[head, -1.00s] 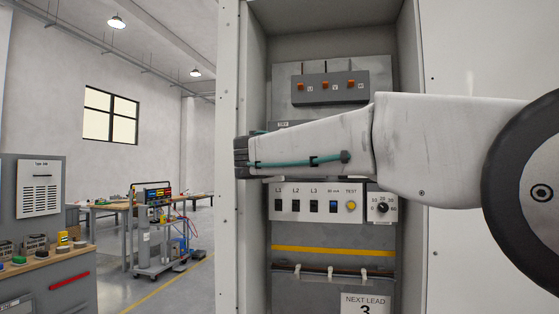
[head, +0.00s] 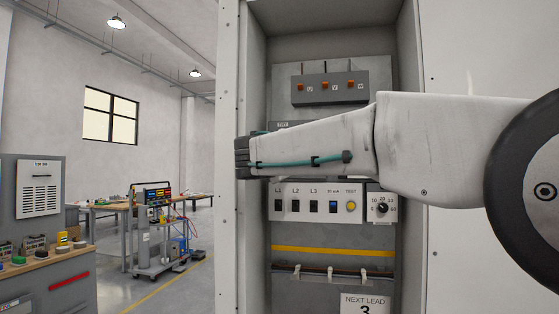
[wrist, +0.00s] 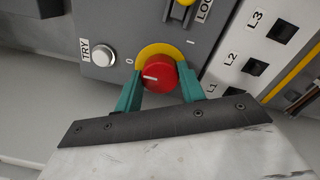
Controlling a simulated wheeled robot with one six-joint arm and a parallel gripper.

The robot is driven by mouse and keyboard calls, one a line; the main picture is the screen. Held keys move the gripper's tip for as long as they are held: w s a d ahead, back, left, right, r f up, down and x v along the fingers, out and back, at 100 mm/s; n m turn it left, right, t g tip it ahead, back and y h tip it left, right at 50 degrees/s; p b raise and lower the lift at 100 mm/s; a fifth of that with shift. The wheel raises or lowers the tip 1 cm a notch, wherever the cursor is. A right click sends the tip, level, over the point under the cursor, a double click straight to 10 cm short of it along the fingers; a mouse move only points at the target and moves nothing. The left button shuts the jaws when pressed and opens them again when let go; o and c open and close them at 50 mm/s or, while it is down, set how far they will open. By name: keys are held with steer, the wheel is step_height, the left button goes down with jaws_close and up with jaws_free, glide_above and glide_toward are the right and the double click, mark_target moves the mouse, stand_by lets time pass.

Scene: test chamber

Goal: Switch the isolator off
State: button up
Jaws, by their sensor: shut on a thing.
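The isolator's red rotary knob (wrist: 160,74) sits on a yellow round plate (wrist: 157,50) on a grey panel in the wrist view. Its white mark points left, roughly toward the side with the "0" label; an "I" label is at the upper right. My gripper (wrist: 161,80) is shut on the knob, with one teal finger on each side of it. In the head view my arm hides the isolator, and the fingers cannot be seen there.
A round TRY button (wrist: 103,54) is left of the knob, and a yellow part beside a LOCK-like label is above. L1, L2 and L3 switches (head: 296,205) and a dial (head: 381,207) lie below my arm. The cabinet's left wall (head: 252,240) stands close to my wrist.

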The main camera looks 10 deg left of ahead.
steer(key=shift+f, duration=0.1)
steer(key=o, duration=1)
steer(key=shift+c, duration=0.2)
steer(key=s, duration=0.7)
steer(key=shift+s+a, duration=0.35)
steer(key=shift+s, duration=0.05)
steer(key=shift+s, duration=0.1)
steer(key=s+r, duration=0.4)
steer(key=s, duration=0.6)
steer(key=s+a+r, duration=0.1)
steer(key=s+r, duration=0.4)
steer(key=s, duration=0.4)
steer(key=shift+s+a, duration=0.25)
steer(key=shift+s, duration=0.1)
